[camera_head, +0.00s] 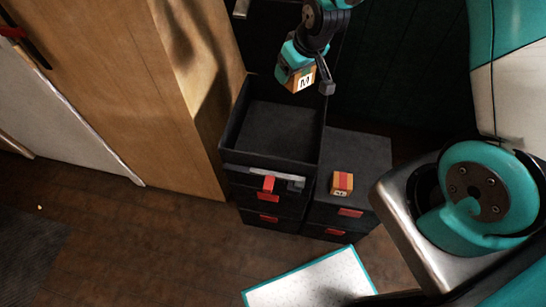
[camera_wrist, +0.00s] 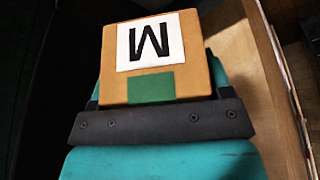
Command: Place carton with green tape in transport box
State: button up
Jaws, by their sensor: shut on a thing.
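The carton with green tape (camera_wrist: 190,42) is a small brown box with a white label marked M. It fills the middle of the wrist view, with green tape below its label. My gripper (camera_wrist: 153,122) is shut on it. In the head view my gripper (camera_head: 312,76) holds the carton (camera_head: 301,83) in the air near the back right corner of an open black box (camera_head: 229,140). This box looks empty and stands on a stack of black boxes; it may be the transport box. The far side of the carton is hidden.
A carton with red tape (camera_head: 342,184) sits on the lower black stack (camera_head: 368,155) to the right. A wooden panel (camera_head: 190,100) stands close on the left. A white board with a teal edge (camera_head: 310,280) lies in front. Open floor is at the lower left.

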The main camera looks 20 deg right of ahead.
jog(key=w+a+f+n+g+y+b, duration=0.15)
jog(key=a+f+n+b, duration=0.7)
jog(key=b, duration=1.05)
jog(key=y+b, duration=0.1)
jog(key=b, duration=0.6)
send_near(259, 150)
jog(key=x, duration=0.5)
jog(key=shift+w+a+f, duration=0.15)
jog(key=shift+f, duration=0.2)
jog(key=shift+f, duration=0.15)
jog(key=o, duration=1.1)
jog(key=shift+c, duration=0.2)
